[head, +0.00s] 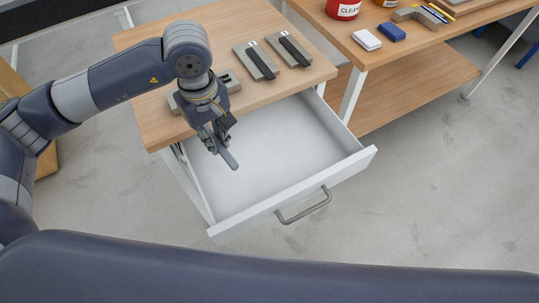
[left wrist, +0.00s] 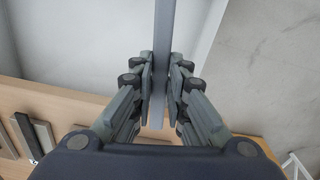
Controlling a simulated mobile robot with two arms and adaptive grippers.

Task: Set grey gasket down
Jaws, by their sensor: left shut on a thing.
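The grey gasket (head: 229,158) is a thin grey strip in my left gripper (head: 216,140), held above the open white drawer (head: 300,130) near its left side. In the left wrist view, the gasket (left wrist: 163,40) runs upward from between the two fingers of my left gripper (left wrist: 161,85), which are shut on it. One end of the gasket points down toward the drawer floor; I cannot tell that it touches anything. The drawer is empty where it shows. My right gripper is not in view.
The wooden table (head: 155,125) carries two grey blocks with black strips (head: 262,62) (head: 295,50) and another grey block partly behind my arm. The drawer handle (head: 305,207) faces the front. A second table holds a red can (head: 343,9), a white block (head: 366,40) and a blue block (head: 391,32).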

